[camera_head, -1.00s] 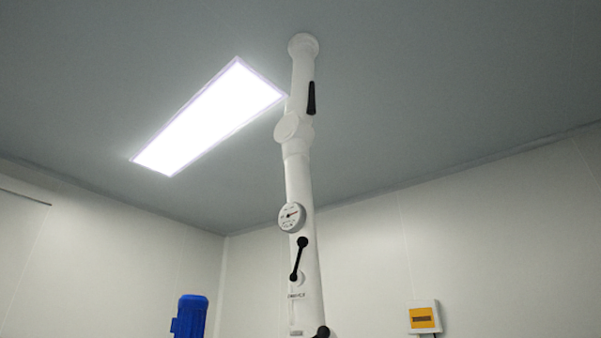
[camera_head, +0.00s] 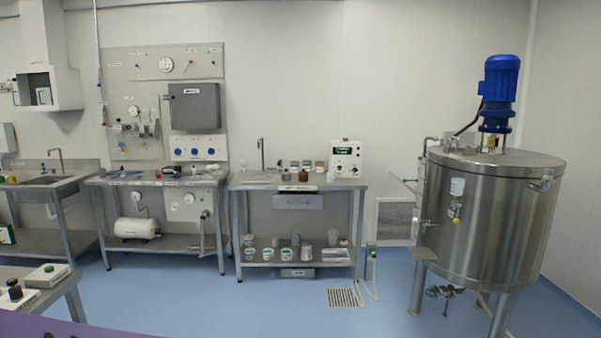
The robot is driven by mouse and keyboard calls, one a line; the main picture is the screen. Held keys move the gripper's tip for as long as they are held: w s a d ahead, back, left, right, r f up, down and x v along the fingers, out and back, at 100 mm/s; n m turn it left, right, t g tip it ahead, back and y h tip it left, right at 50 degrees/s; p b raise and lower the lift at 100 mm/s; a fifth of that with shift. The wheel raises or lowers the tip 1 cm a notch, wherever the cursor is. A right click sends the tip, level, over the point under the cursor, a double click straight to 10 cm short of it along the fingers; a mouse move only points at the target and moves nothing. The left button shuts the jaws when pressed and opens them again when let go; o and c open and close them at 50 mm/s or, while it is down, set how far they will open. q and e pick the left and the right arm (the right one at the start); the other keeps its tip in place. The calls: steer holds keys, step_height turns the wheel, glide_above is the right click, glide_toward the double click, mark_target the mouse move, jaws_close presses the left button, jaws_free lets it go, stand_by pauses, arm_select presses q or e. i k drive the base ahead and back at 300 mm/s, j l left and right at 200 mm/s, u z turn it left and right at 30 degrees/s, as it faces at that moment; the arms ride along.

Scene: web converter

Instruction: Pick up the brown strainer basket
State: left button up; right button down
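I cannot clearly pick out a strainer basket from this distance. A small brown object (camera_head: 303,175) stands at the front of the middle steel bench (camera_head: 262,186), and its shape is too small to tell. Several small cups and jars stand on that bench's lower shelf (camera_head: 262,262), also too small to tell apart. Neither of my grippers shows in the head view.
A large steel tank (camera_head: 490,215) with a blue motor (camera_head: 499,90) stands at the right. A panel bench (camera_head: 150,180) and a sink (camera_head: 45,180) are at the left. A low bench (camera_head: 62,283) with small devices is at the lower left. The blue floor (camera_head: 230,305) is open in the middle.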

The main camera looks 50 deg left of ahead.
mark_target(303, 177)
steer(key=u, duration=1.7)
steer(key=i+z, duration=0.1)
steer(key=z, duration=0.3)
steer(key=i, duration=4.65)
